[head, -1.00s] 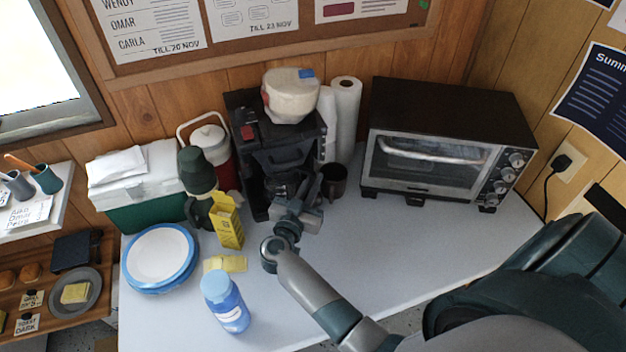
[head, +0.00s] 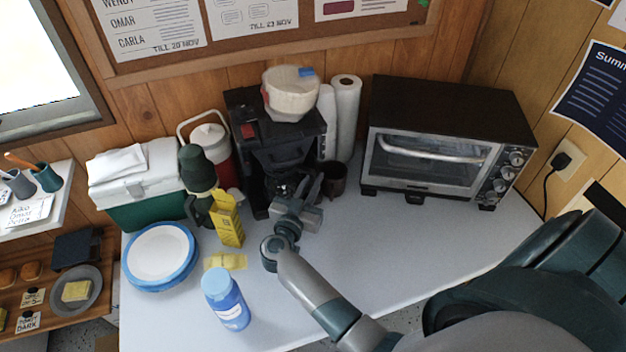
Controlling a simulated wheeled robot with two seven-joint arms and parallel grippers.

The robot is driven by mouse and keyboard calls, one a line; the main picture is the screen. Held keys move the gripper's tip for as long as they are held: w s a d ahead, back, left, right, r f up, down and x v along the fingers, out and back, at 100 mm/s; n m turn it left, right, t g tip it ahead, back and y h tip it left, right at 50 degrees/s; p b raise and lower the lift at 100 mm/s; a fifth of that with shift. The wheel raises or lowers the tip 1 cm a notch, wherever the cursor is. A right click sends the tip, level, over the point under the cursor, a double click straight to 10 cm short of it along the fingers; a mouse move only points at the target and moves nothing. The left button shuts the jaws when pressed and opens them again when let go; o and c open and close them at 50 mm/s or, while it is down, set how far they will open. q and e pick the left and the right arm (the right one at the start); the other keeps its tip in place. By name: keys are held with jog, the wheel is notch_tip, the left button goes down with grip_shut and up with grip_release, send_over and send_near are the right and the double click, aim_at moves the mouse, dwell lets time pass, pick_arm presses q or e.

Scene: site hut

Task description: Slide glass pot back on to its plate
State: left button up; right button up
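The black coffee maker (head: 248,128) stands against the back wall, with a white container (head: 291,95) on top. The glass pot (head: 283,184) is a dark shape low at its front, mostly hidden behind my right gripper. Its plate is hidden too, so I cannot tell how the pot sits on it. My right gripper (head: 300,192) is at the front of the coffee maker, fingers pointing toward the pot. I cannot see whether its fingers are closed on the handle. My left gripper is not in view.
A yellow box (head: 227,219) and a dark green flask (head: 198,172) stand close left of the coffee maker. A dark cup (head: 333,180) and paper rolls (head: 346,118) are to its right, then a toaster oven (head: 440,150). A blue bottle (head: 226,298) stands in front. The table (head: 400,250) is clear at right.

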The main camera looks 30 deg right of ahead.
jog(key=o, duration=0.3)
jog(key=shift+s+a+f, duration=0.1)
jog(key=shift+s+a, duration=0.3)
jog(key=shift+a, duration=0.1)
jog(key=b+v, duration=0.1)
jog(key=v, duration=0.5)
jog(key=shift+a+b, duration=0.15)
jog(key=shift+b, duration=0.15)
jog(key=shift+s, duration=0.1)
